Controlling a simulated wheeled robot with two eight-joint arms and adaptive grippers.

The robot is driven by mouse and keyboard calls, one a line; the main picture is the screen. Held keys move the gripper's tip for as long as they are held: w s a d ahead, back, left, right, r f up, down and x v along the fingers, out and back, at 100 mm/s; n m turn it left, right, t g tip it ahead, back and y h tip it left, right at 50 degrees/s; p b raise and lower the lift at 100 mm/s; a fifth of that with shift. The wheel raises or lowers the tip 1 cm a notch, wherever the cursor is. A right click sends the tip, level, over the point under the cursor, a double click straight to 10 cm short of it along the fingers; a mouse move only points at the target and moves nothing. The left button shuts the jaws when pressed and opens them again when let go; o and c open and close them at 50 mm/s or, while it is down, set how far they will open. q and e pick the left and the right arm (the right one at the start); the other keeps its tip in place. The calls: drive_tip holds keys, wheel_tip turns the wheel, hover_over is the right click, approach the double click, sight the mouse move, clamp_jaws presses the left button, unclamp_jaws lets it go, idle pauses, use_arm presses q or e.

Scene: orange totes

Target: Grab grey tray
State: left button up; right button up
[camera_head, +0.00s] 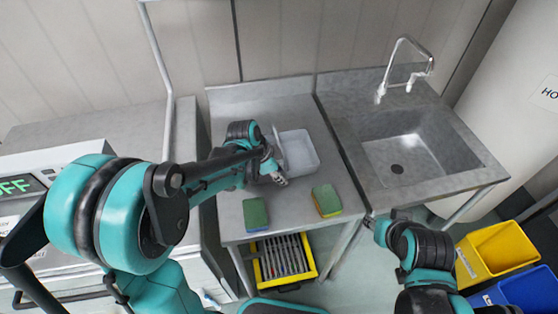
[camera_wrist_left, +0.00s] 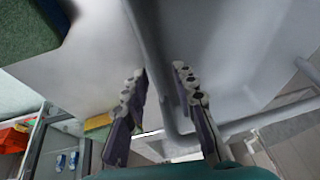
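The grey tray (camera_head: 304,158) sits on the steel counter, left of the sink. My left gripper (camera_head: 280,168) is at the tray's left side. In the left wrist view, the gripper (camera_wrist_left: 160,88) has its two fingers apart, one on each side of the tray's rim (camera_wrist_left: 152,45). A gap shows beside the rim, and I see no clear grip on it. The tray's pale inside (camera_wrist_left: 225,60) spreads to the right of the fingers.
A sink (camera_head: 405,158) with a tap (camera_head: 402,65) is at the right. A yellow crate (camera_head: 258,272) is below. Yellow (camera_head: 495,252) and blue (camera_head: 522,292) bins stand lower right.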

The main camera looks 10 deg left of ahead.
use_arm(q)
clamp_jaws()
idle(0.3)
